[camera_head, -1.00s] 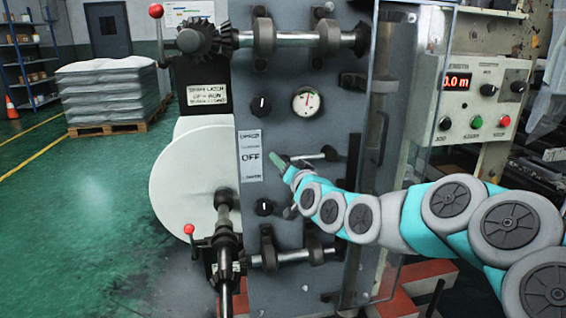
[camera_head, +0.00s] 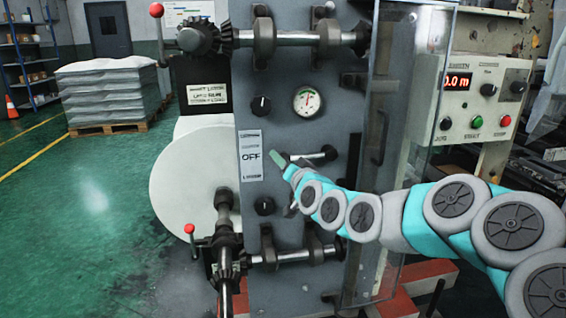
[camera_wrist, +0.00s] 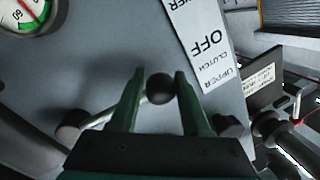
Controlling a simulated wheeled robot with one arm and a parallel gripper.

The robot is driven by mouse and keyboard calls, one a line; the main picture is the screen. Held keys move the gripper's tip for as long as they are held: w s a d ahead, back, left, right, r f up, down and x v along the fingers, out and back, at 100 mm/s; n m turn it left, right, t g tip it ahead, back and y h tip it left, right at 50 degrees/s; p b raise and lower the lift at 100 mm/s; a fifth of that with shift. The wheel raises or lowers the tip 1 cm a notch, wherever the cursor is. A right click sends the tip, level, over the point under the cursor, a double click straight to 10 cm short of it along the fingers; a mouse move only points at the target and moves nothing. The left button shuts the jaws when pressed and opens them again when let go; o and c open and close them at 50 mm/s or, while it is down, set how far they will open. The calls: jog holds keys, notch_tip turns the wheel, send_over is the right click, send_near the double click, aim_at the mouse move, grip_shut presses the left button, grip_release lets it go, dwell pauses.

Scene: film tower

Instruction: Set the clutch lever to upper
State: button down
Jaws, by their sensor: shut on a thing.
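The clutch lever (camera_head: 316,156) is on the grey machine panel. It is a short pale rod with a dark round knob (camera_wrist: 160,88), and its pivot lies at the left in the wrist view. My gripper (camera_head: 279,157) is shut on the knob, with one green finger on each side of it (camera_wrist: 157,80). In the head view the lever lies nearly level, with its knob end to the left. The clutch label (camera_head: 250,156), reading UPPER, OFF and LOWER, is left of my gripper; in the wrist view it appears upside down (camera_wrist: 205,40).
A dark knob (camera_head: 261,106) and a round gauge (camera_head: 307,102) sit above the lever; another dark knob (camera_head: 264,206) is below. Red-tipped handles stand at the top (camera_head: 156,10) and lower left (camera_head: 189,229). A clear guard (camera_head: 400,150) is to the right. Open green floor is at left.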

notch_tip(320, 180, up, 2)
jog(key=shift+d+r+m+b, duration=0.2)
jog(key=shift+m+b, duration=0.1)
jog(key=shift+m, duration=0.6)
jog(key=shift+w+d+r+m+t, duration=0.1)
jog(key=shift+d+r+m+t, duration=0.1)
jog(key=shift+r+m, duration=0.4)
jog(key=shift+w+d+r+m+t, duration=0.1)
jog(key=shift+r+m+t, duration=0.1)
jog(key=shift+r+m, duration=0.35)
jog(key=shift+d+r+m+b, duration=0.2)
jog(key=shift+r+m, duration=0.25)
jog(key=shift+d+r+m+b, duration=0.15)
jog(key=shift+d+r+m, duration=0.05)
jog(key=shift+r+m, duration=0.25)
jog(key=shift+w+d+r+t, duration=0.1)
jog(key=shift+d+r+t, duration=0.05)
jog(key=shift+r+t, duration=0.15)
jog(key=shift+d+m, duration=0.1)
jog(key=shift+m, duration=0.15)
jog(key=shift+c, duration=2.1)
grip_release()
